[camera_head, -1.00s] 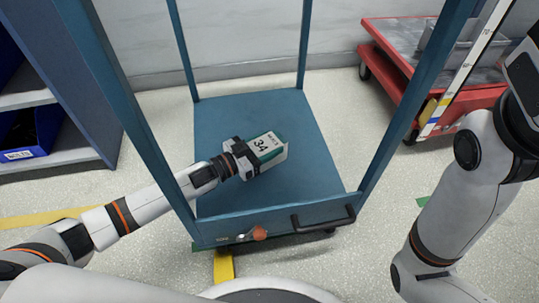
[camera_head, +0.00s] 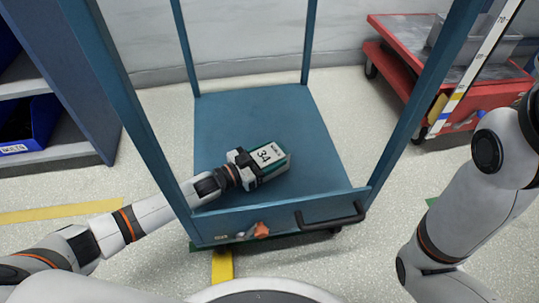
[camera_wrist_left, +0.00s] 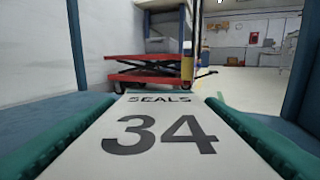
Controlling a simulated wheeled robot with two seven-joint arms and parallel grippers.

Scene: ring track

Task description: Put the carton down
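The carton (camera_head: 272,160) is a small green box with a white label reading 34. In the left wrist view its label (camera_wrist_left: 160,135) reads SEALS 34 and fills the lower middle. My left gripper (camera_head: 256,164) is shut on the near left end of the carton. It holds the carton low over the blue deck (camera_head: 255,115) of a cart, inside the cart's posts. I cannot tell whether the carton's underside touches the deck. My right arm is at the right edge, and its gripper is out of view.
The blue cart has upright posts and a raised front lip with a black handle (camera_head: 331,218). The deck behind and right of the carton is clear. A red cart (camera_head: 470,105) stands at back right. A shelf with a blue bin (camera_head: 35,125) stands at left.

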